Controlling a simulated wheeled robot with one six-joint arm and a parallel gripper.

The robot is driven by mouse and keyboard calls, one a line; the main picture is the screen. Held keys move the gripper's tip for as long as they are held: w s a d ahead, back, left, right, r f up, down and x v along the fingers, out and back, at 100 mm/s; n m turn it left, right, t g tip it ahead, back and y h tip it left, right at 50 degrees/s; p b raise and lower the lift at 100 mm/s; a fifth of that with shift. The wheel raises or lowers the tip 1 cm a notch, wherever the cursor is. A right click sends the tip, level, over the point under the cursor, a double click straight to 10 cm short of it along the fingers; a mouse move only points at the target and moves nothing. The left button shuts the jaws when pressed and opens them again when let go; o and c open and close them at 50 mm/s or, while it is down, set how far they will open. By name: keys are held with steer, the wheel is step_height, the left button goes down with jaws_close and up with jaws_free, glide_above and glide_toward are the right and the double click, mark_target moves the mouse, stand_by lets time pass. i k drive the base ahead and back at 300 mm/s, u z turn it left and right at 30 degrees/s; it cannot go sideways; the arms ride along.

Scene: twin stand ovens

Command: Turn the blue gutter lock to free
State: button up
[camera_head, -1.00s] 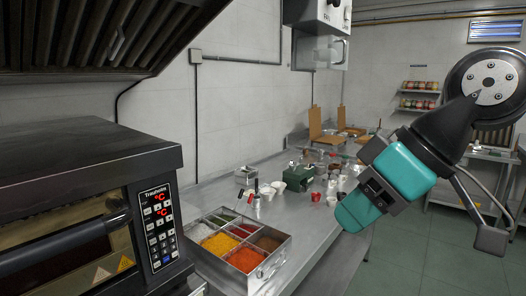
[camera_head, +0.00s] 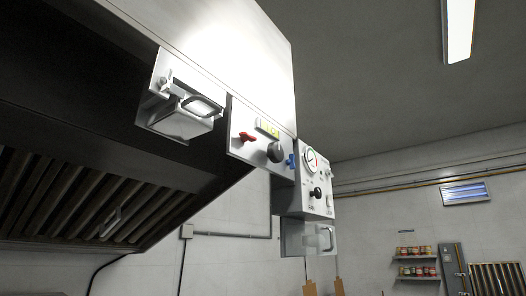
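A small blue knob (camera_head: 291,160), which looks like the blue gutter lock, sits at the right edge of a metal panel (camera_head: 239,146) on the front of the extractor hood. It is small in the picture, and I cannot tell which way it is set. A red handle (camera_head: 248,137) and a black round knob (camera_head: 275,152) are on the same panel, to its left. A yellow-green display or label is above them. My gripper is not in view.
A grease box with a handle (camera_head: 200,106) hangs left of the panel. A control box with a gauge (camera_head: 311,162) is just right of the blue knob, with a clear container (camera_head: 308,238) below it. Shelves with jars (camera_head: 415,262) stand far right.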

mark_target(290, 162)
steer(key=u, duration=0.3)
steer(key=k, duration=0.4)
steer(key=z, duration=1)
steer(key=i, duration=0.95)
steer(key=u, duration=0.7)
